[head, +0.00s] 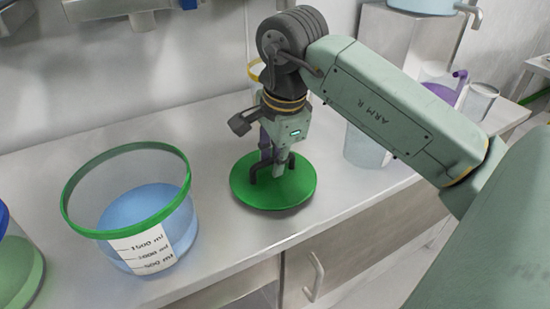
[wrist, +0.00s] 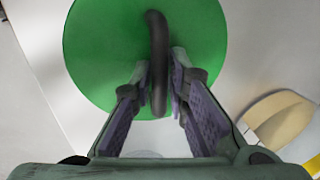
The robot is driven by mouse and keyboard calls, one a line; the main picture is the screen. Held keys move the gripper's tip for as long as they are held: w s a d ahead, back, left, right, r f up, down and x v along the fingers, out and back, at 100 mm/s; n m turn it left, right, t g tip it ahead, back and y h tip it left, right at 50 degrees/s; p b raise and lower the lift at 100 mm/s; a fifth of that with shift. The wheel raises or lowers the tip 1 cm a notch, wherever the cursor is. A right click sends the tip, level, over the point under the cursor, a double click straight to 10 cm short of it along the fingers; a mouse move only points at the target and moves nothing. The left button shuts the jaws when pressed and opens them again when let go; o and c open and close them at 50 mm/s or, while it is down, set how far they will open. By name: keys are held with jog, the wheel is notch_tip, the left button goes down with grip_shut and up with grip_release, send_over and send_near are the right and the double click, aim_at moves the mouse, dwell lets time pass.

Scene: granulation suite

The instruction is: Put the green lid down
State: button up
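The green lid (head: 300,190) is a round flat disc with a dark arched handle. It lies level at the counter top, right of the clear bucket; whether it touches the counter I cannot tell. In the wrist view the lid (wrist: 95,50) fills the upper middle, with its handle (wrist: 158,60) running up the centre. My gripper (head: 271,165) points down over the lid. In the wrist view the two fingers of my gripper (wrist: 159,75) stand close against both sides of the handle and look shut on it. The lid's underside is hidden.
The clear bucket (head: 85,190) with a green rim and blue contents stands left of the lid. Another container (head: 15,270) is at the left edge. A translucent container (head: 362,148) stands behind my arm. Bare counter (head: 225,240) lies between bucket and lid.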

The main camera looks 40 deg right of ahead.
aim_at(281, 182)
jog(key=shift+o, duration=1.4)
jog(key=shift+r, duration=0.15)
notch_tip(281, 182, up, 12)
jog(key=s, duration=0.2)
jog(key=shift+s+a, duration=0.15)
jog(key=shift+a, duration=0.15)
